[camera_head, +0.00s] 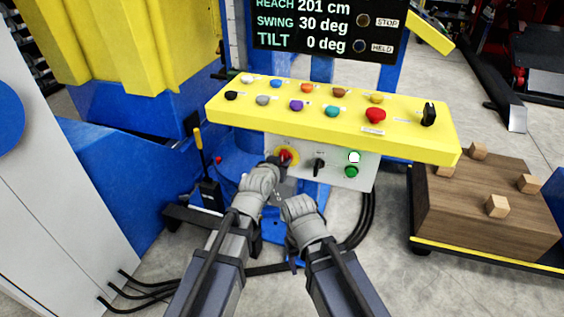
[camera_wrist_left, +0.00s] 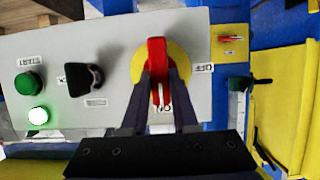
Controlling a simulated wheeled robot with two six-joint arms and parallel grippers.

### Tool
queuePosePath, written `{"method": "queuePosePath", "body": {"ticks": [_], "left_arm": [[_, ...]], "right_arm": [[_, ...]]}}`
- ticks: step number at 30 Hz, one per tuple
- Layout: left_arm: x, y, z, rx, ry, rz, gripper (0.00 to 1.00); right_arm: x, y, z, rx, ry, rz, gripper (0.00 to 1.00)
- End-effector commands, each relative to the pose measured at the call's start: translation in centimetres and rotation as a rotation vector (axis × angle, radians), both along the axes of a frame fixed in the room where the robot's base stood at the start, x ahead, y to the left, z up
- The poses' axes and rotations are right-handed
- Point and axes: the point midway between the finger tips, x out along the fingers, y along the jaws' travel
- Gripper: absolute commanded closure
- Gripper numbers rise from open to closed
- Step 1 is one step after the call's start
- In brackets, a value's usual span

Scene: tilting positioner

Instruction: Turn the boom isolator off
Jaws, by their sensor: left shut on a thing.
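The boom isolator is a red handle (camera_wrist_left: 157,60) on a round yellow plate (camera_wrist_left: 136,68), set in a grey panel (camera_wrist_left: 112,40). In the left wrist view the handle lies in line with the ON label (camera_wrist_left: 164,109); the OFF label (camera_wrist_left: 205,68) is off to the right. My left gripper (camera_wrist_left: 160,88) is shut on the handle, one dark finger on each side. In the head view the red handle (camera_head: 285,156) is partly hidden by my left gripper (camera_head: 276,165). My right gripper (camera_head: 292,204) is lower and apart from the panel; its jaws are not clear.
Beside the isolator are a black selector knob (camera_head: 319,165), a lit white lamp (camera_head: 354,157) and a green START button (camera_head: 351,172). A yellow console (camera_head: 330,125) with coloured buttons overhangs the panel. A wooden block (camera_head: 485,215) stands at right; cables run across the floor.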

Motion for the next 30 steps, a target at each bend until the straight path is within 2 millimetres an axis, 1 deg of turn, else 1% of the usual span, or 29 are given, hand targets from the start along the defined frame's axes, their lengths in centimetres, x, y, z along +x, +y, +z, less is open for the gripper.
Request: {"method": "queuePosePath", "body": {"ticks": [1,5,20,25,30], "left_arm": [[0.00,0.00,0.00,0.000,0.000,0.000,0.85],[0.00,0.00,0.00,0.000,0.000,0.000,1.00],[0.03,0.06,-0.06,-0.026,0.008,0.000,1.00],[0.08,0.26,-0.16,-0.106,0.033,0.002,1.00],[0.16,0.47,-0.30,-0.238,0.076,0.002,1.00]], "right_arm": [[0.00,0.00,0.00,0.000,0.000,0.000,0.36],[0.00,0.00,0.00,0.000,0.000,0.000,0.36],[0.00,0.01,-0.07,0.000,0.000,0.000,0.36],[0.01,0.00,-0.23,0.000,0.000,0.000,0.36],[0.01,0.00,-0.59,0.000,0.000,0.000,0.36]]}}
